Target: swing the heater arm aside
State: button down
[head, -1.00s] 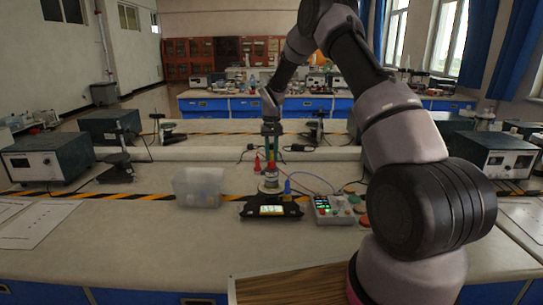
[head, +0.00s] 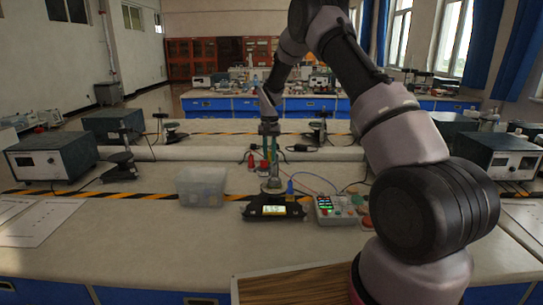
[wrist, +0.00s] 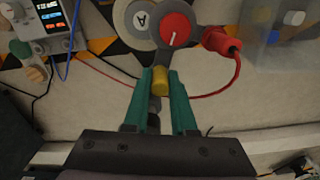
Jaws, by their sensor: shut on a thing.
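My gripper (wrist: 164,100) is shut on a yellow handle (wrist: 161,80), its green fingers on either side of it. The handle lies just below a round red knob (wrist: 175,25) with a white mark, which seems part of the heater arm. A red plug (wrist: 220,40) with a red lead sits to the right of the knob. In the head view my gripper (head: 268,130) points down above the black instrument with a lit display (head: 273,210). The heater arm's joint is not clear.
A clear plastic bin (head: 202,187) stands left of the instrument. A control box with buttons (head: 335,210) stands to its right, with cables behind. A blue plug (head: 290,187) stands at the instrument's right. Striped tape crosses the bench.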

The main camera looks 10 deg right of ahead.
jog(key=shift+w+a+m, duration=0.45)
jog(key=shift+w+m, duration=0.3)
jog(key=shift+m, duration=1.05)
jog(key=shift+w+a+m, duration=0.5)
jog(key=shift+w+m, duration=0.25)
jog(key=shift+m, duration=1.05)
jog(key=shift+w+a+m, duration=0.45)
jog(key=shift+w+m, duration=0.3)
jog(key=shift+m, duration=1.05)
jog(key=shift+w+r, duration=0.1)
jog(key=c, duration=0.7)
grip_release()
notch_tip(320, 180, up, 11)
jog(key=shift+f, duration=0.15)
